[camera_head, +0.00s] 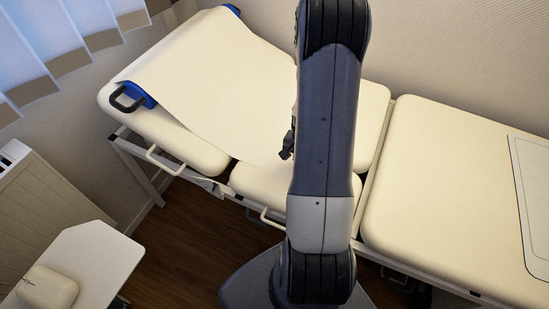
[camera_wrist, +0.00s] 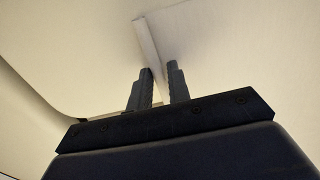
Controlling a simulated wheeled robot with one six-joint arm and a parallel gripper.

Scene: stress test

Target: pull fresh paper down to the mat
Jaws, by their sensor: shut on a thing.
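The white paper (camera_head: 215,75) lies over the raised head section of the cream couch. It runs from between blue holders (camera_head: 138,95) at the upper left down to my arm, where its lower end is hidden. A pale mat (camera_head: 533,195) with a dark outline lies at the couch's right end. My gripper (camera_head: 288,146) is mostly hidden behind my arm, at the paper's lower part. In the wrist view, my gripper (camera_wrist: 161,68) has its two fingers a narrow gap apart, shut on the paper. A pale strip (camera_wrist: 149,42) shows between and beyond the fingertips.
The couch (camera_head: 430,180) has padded sections with gaps between them, and white side handles (camera_head: 163,160) along the near edge. A white side table (camera_head: 95,255) with a cream object stands at lower left. The wall runs close behind the couch.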

